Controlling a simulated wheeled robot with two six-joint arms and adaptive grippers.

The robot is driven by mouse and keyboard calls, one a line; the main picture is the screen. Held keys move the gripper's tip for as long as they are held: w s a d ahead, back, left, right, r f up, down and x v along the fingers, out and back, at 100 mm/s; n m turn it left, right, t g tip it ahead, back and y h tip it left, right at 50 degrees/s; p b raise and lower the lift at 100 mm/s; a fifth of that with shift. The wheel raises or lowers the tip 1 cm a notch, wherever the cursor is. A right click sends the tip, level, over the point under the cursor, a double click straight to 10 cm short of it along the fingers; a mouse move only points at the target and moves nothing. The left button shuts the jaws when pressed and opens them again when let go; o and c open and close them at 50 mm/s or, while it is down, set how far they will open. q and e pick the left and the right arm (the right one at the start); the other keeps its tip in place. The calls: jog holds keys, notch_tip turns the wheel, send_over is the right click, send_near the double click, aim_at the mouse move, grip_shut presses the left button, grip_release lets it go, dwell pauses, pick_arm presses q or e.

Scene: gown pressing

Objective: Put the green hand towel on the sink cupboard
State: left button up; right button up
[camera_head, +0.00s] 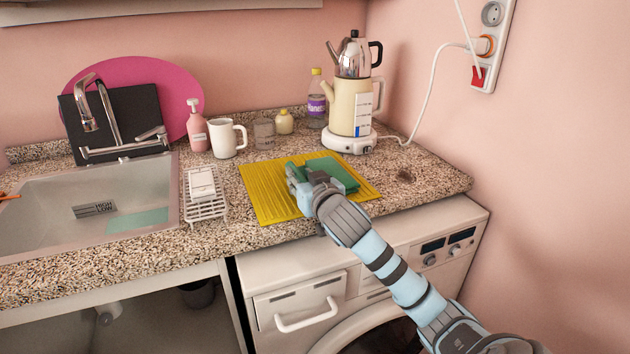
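The green hand towel (343,174) lies folded on a yellow ribbed mat (262,190) on the speckled counter. My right gripper (297,173) is over the mat at the towel's left side and hides part of it. I cannot tell whether its fingers are open, or whether they touch or hold the towel. The sink cupboard (110,262) is at the left, with a speckled top around the sink (50,203) and a dark open space below.
A white soap rack (206,208) stands between sink and mat. A mug (225,138), pink pump bottle (195,128), glass (263,134), small jar (284,122) and purple-labelled bottle (316,100) stand behind. A kettle set (345,108) is at the back right. A washing machine (400,246) is below.

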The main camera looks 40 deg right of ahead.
pick_arm(q)
jog(key=shift+d, duration=0.15)
pick_arm(e)
grip_shut()
